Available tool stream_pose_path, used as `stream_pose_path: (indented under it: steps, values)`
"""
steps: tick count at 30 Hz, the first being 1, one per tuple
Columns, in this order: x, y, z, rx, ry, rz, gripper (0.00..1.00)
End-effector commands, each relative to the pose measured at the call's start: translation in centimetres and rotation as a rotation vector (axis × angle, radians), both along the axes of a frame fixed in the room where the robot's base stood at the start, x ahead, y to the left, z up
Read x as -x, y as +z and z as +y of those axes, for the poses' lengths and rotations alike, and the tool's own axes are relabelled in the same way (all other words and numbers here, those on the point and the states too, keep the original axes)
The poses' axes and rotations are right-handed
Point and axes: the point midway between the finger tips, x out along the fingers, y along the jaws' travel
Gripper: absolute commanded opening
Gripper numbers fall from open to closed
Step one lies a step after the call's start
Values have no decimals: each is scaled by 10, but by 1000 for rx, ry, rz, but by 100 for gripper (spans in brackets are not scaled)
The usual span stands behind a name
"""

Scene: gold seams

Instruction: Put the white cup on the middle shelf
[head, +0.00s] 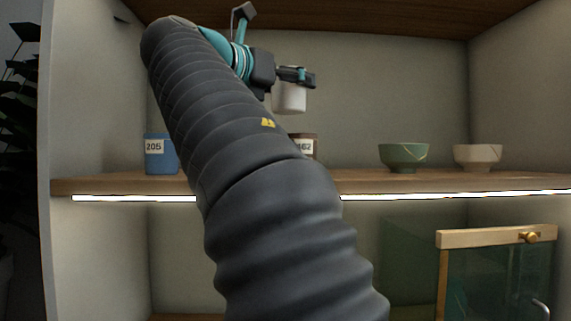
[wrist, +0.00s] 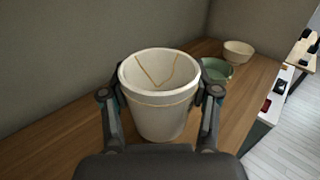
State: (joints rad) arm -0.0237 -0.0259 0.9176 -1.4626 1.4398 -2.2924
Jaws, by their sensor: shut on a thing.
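The white cup (wrist: 160,110) has gold seams and sits upright between the fingers of my gripper (wrist: 162,98) in the wrist view. My gripper is shut on it. In the head view my gripper (head: 296,78) holds the white cup (head: 290,98) above the wooden shelf (head: 365,183), with the back wall behind it. The cup's lower edge shows apart from the shelf in the head view. My dark sleeved arm hides part of the shelf.
On the shelf stand a blue cup labelled 205 (head: 160,155), a brown labelled cup (head: 308,145) partly hidden by my arm, a green bowl (head: 404,156) and a cream bowl (head: 477,156). A glass door with a wooden rail (head: 490,237) stands below at right.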

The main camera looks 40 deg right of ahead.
Motion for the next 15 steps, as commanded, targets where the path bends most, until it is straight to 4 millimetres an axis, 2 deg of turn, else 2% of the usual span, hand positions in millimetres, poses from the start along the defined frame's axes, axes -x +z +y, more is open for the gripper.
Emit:
stream_pose_path:
  steps: [15]
  values:
    - [-78,-57,56,1,3,5,14]
